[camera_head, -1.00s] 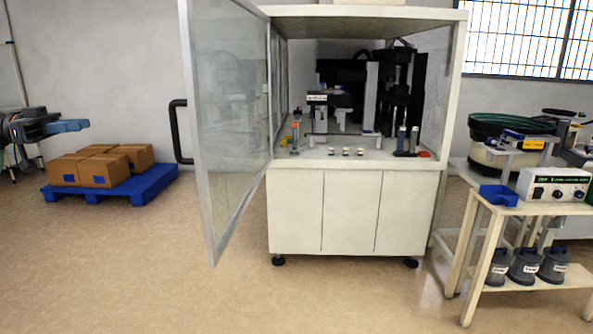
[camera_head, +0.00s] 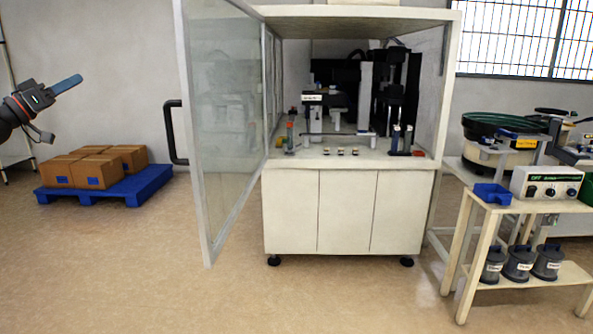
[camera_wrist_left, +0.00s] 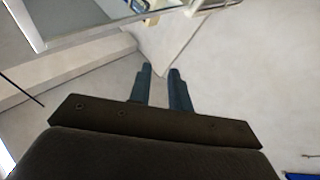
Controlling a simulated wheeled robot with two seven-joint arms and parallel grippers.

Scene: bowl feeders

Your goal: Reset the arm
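My left gripper (camera_head: 76,81) is at the left edge of the head view, raised in free air above the boxes in the picture. Its blue fingers point right and slightly up. In the left wrist view the two fingers of the gripper (camera_wrist_left: 160,71) stand a small way apart, with nothing between them. My right gripper is not in view.
A white cabinet (camera_head: 345,213) with an open glass door (camera_head: 225,125) stands ahead. Cardboard boxes (camera_head: 95,168) lie on a blue pallet (camera_head: 130,190) at left. A bench (camera_head: 478,207) with a control box (camera_head: 547,184) stands at right. The front floor is clear.

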